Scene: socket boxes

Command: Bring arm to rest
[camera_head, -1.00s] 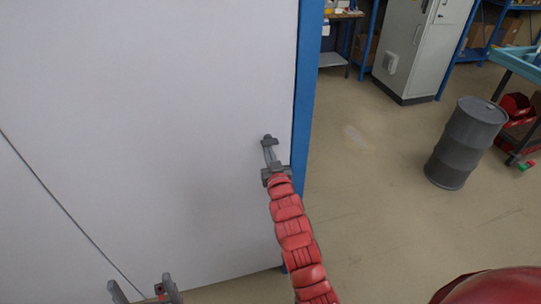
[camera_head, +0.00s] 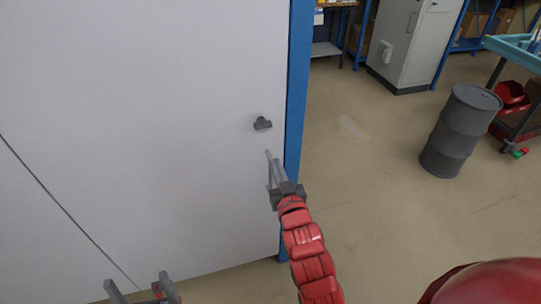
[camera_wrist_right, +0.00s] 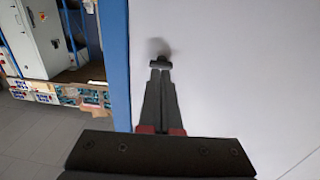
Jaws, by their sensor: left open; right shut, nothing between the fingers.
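My right arm is red and comes up from the lower right in the head view.
A blue door post (camera_head: 296,90) stands right beside the right gripper. A grey barrel (camera_head: 460,130) stands on the floor at right, near a blue-topped cart (camera_head: 515,45). A grey cabinet (camera_head: 405,45) is at the back. The floor (camera_head: 380,210) between is clear.

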